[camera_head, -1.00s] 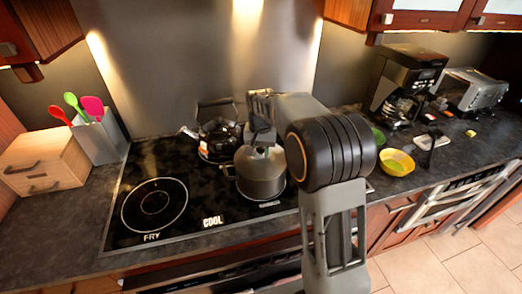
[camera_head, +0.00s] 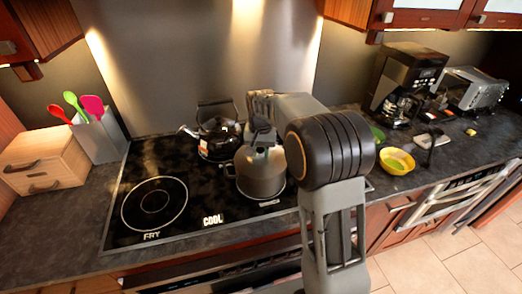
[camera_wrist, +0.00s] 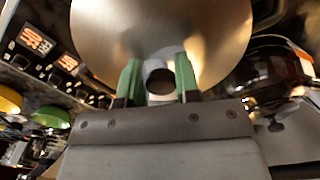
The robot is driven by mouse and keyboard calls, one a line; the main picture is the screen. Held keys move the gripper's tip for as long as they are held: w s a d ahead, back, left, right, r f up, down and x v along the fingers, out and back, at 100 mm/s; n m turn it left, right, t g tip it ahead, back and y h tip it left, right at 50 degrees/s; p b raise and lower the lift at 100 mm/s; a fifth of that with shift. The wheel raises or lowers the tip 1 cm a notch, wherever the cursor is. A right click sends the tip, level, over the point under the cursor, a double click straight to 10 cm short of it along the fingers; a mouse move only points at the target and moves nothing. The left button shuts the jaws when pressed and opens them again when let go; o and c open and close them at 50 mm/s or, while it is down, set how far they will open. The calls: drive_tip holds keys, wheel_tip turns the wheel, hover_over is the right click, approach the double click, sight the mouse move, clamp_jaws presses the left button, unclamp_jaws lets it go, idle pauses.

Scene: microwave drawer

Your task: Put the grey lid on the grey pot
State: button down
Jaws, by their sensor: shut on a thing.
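The grey pot (camera_head: 260,182) stands on the right part of the black cooktop. The grey lid (camera_wrist: 160,28) fills the upper middle of the wrist view, with its knob (camera_wrist: 158,78) between my green fingertips. In the head view my gripper (camera_head: 262,138) is right over the pot, partly hidden by my own arm. It is shut on the lid's knob. The lid is at the pot's top, but I cannot tell whether it rests on the rim or hangs just above it.
A black kettle (camera_head: 217,137) stands close behind and left of the pot. The front-left burner (camera_head: 154,203) is empty. A yellow bowl (camera_head: 397,162), a green bowl (camera_head: 378,135) and a coffee maker (camera_head: 405,82) stand on the right counter. A wooden box (camera_head: 45,160) and utensil holder (camera_head: 100,138) are at left.

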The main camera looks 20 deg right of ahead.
drive_tip(key=shift+c, duration=1.4)
unclamp_jaws()
drive_tip(key=shift+r, duration=0.1)
drive_tip(key=shift+r+p, duration=2.85)
drive_tip(key=shift+r, duration=0.6)
